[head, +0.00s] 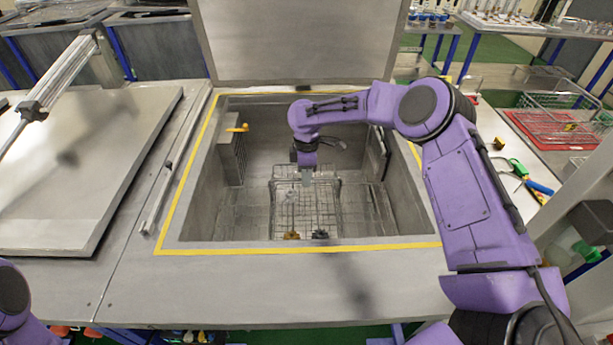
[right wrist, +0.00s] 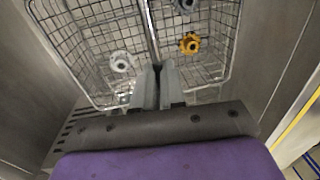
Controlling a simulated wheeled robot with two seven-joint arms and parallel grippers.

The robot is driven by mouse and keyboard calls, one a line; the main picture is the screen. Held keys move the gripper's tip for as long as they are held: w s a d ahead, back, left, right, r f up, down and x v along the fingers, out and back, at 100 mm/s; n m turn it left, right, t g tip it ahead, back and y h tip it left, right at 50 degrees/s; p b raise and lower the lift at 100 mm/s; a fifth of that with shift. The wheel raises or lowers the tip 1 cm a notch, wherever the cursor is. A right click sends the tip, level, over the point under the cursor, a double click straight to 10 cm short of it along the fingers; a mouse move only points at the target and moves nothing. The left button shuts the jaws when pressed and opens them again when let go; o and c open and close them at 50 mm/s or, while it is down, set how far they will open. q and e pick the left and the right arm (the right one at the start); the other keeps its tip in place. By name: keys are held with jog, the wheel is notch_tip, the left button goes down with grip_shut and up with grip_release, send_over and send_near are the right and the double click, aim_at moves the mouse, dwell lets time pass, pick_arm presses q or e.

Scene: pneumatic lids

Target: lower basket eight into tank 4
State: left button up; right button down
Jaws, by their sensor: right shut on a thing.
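The open tank (head: 255,240) has a yellow-edged rim, and its lid (head: 300,40) stands upright behind it. A wire basket (head: 335,210) is down inside the tank, near the middle. My right gripper (head: 307,182) reaches into the tank from the right and is shut on the basket's central handle bar. The basket also shows in the right wrist view (right wrist: 95,45), with the handle between the fingers (right wrist: 152,85). In it lie a white part (right wrist: 122,62), an orange-yellow part (right wrist: 189,43) and a dark part (right wrist: 186,5). Whether the basket touches the tank floor I cannot tell. My left gripper is out of view.
A closed lid (head: 60,190) covers the neighbouring tank at left, with a metal strut (head: 60,75) above it. An orange lever (head: 238,128) sits on the tank's left inner wall. At right, a bench holds a wire basket (head: 550,105), a red tray (head: 555,128) and tools.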

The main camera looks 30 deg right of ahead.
jog(key=shift+f, duration=0.45)
jog(key=shift+s+a+f+b, duration=0.1)
jog(key=shift+s+f+b, duration=0.3)
jog(key=shift+f+b, duration=0.25)
dwell(0.6)
jog(key=c, duration=1.3)
grip_release()
jog(key=shift+o, duration=0.9)
jog(key=shift+w+f, duration=0.15)
jog(key=shift+w, duration=0.05)
notch_tip(320, 180, up, 22)
jog(key=w+p, duration=0.1)
jog(key=p, duration=0.5)
jog(key=shift+d+r, duration=0.2)
jog(key=shift+d, duration=0.1)
jog(key=shift+w, duration=0.1)
